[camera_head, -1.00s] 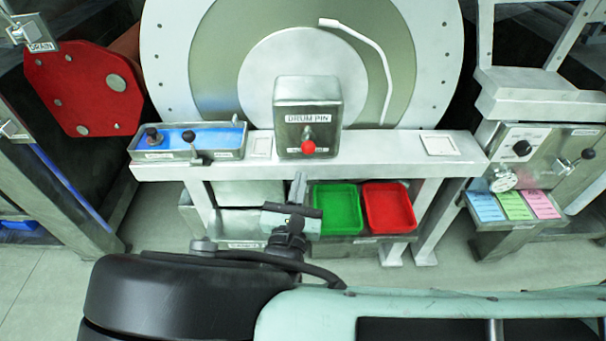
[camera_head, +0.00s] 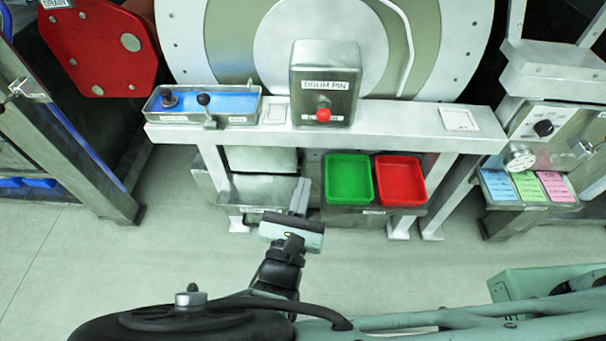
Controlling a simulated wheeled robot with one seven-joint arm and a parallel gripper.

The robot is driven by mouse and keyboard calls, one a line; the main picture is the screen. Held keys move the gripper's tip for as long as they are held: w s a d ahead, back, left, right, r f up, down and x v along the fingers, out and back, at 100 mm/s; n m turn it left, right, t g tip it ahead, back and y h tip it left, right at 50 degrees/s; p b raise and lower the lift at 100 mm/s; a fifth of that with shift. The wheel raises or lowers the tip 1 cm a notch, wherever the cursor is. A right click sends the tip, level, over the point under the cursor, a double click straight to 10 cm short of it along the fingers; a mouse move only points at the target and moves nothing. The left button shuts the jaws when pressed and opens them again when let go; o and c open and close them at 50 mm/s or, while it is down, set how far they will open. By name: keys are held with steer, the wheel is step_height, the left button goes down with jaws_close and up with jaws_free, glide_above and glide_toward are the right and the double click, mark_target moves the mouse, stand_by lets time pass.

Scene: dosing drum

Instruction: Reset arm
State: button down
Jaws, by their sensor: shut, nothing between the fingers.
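My gripper (camera_head: 302,184) is shut and empty. Its fingers point up the picture, in front of the bench and just left of the green tray, apart from it as far as I can tell. My arm runs from it down to the bottom of the view. The drum pin box (camera_head: 324,85), with a red knob (camera_head: 323,115), stands on the bench (camera_head: 400,118) above my gripper in the picture.
A green tray (camera_head: 350,200) and a red tray (camera_head: 423,200) sit side by side under the bench. A blue tray (camera_head: 225,121) with black knobs is on the bench at left. Floor (camera_head: 185,235) is clear at left.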

steer(key=s+d+r+m+g+h+p, duration=0.35)
steer(key=d+r+m+g+h, duration=0.4)
steer(key=d+m+g, duration=0.65)
steer(key=s+r+m+g+y+p, duration=0.2)
steer(key=s+r+m+y+p, duration=0.1)
steer(key=r, duration=0.7)
steer(key=s+r+m+g+y+p, duration=0.3)
steer(key=s+r+m+y, duration=0.1)
steer(key=r+m+y, duration=0.4)
steer(key=shift+s+d+r+m+g+y+p, duration=0.15)
steer(key=shift+s+r+m+g+y+p, duration=0.2)
steer(key=shift+r+y, duration=0.6)
